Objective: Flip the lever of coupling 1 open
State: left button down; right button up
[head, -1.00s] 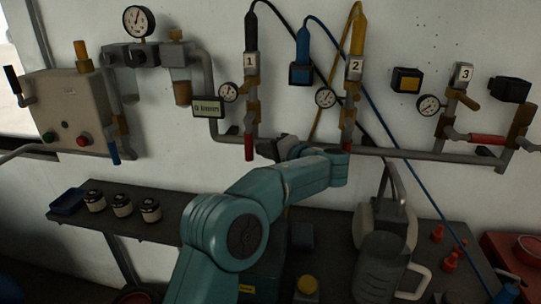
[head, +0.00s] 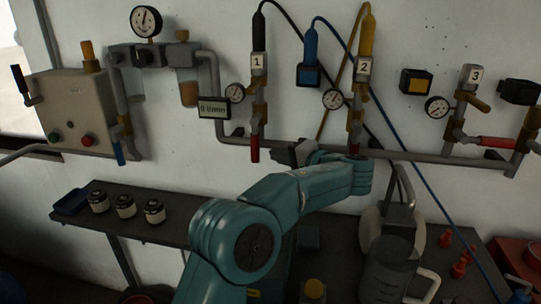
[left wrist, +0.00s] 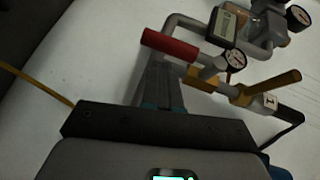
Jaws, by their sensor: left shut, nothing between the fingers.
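Coupling 1 (head: 258,90) is the upright brass fitting under the label "1" on the wall. Its red lever (head: 254,148) hangs straight down from it. In the left wrist view the red lever (left wrist: 170,45) lies just beyond my fingertips, and the coupling's brass body (left wrist: 245,97) and label are to the right. My left gripper (head: 288,153) is shut and empty, just right of the lever in the head view. Its dark fingers (left wrist: 158,84) are together in the left wrist view. Whether they touch the lever I cannot tell. My right gripper is not in view.
Coupling 2 (head: 356,112) stands to the right with hoses above it, and coupling 3 (head: 464,105) is further right. A grey pipe (head: 420,157) runs along the wall at lever height. Below, a shelf (head: 170,227) holds several jars and a jug (head: 388,270).

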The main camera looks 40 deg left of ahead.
pick_arm(q)
jog(key=d+r, duration=0.2)
jog(key=d, duration=1)
jog(key=shift+s+d+r+b, duration=0.15)
jog(key=shift+d+b, duration=0.05)
jog(key=shift+b, duration=0.1)
